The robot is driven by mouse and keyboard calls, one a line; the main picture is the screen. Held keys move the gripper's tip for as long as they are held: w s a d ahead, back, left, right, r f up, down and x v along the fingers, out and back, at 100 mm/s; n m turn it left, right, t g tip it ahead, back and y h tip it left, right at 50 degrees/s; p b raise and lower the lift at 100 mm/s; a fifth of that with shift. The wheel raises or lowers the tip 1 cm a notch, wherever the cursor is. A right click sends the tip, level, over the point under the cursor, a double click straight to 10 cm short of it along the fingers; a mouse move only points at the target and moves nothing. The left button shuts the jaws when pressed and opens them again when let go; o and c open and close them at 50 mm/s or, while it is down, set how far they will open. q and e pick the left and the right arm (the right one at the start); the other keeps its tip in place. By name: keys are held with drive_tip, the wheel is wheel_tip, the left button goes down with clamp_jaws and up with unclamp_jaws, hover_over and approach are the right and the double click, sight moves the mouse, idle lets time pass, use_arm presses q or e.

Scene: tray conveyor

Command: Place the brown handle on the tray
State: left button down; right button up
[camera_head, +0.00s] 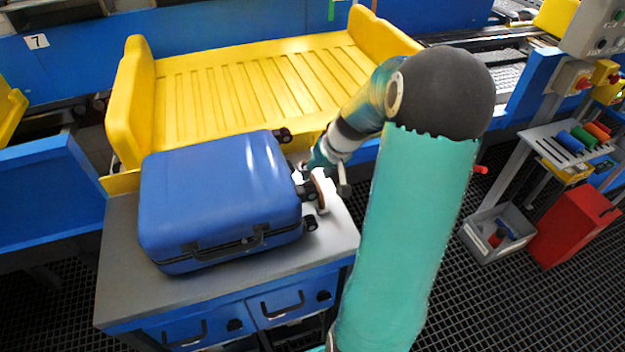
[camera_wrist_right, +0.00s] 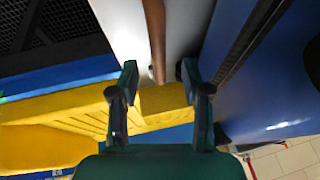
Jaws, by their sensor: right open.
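The brown handle (camera_head: 320,191) is a narrow brown strip beside the right end of the blue suitcase, over the grey bench top. In the right wrist view the brown handle (camera_wrist_right: 155,35) runs down from the top edge, and its near end lies between my fingers. My right gripper (camera_head: 327,184) is at the handle, and it also shows in the wrist view (camera_wrist_right: 158,85) with its fingers apart on either side of the handle's end. Contact cannot be told. The yellow tray (camera_head: 245,88) lies behind the suitcase, with raised ends and a ribbed, empty floor. My left gripper is not in view.
The blue suitcase (camera_head: 220,195) lies on the grey bench (camera_head: 120,285) close to my right gripper, and it shows in the wrist view (camera_wrist_right: 265,80). A grey bin (camera_head: 497,232) and a red box (camera_head: 572,225) are at the right. My right arm covers part of the conveyor.

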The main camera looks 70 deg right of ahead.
sight(314, 178)
drive_tip(key=x, duration=0.5)
drive_tip(key=shift+f, duration=0.1)
clamp_jaws()
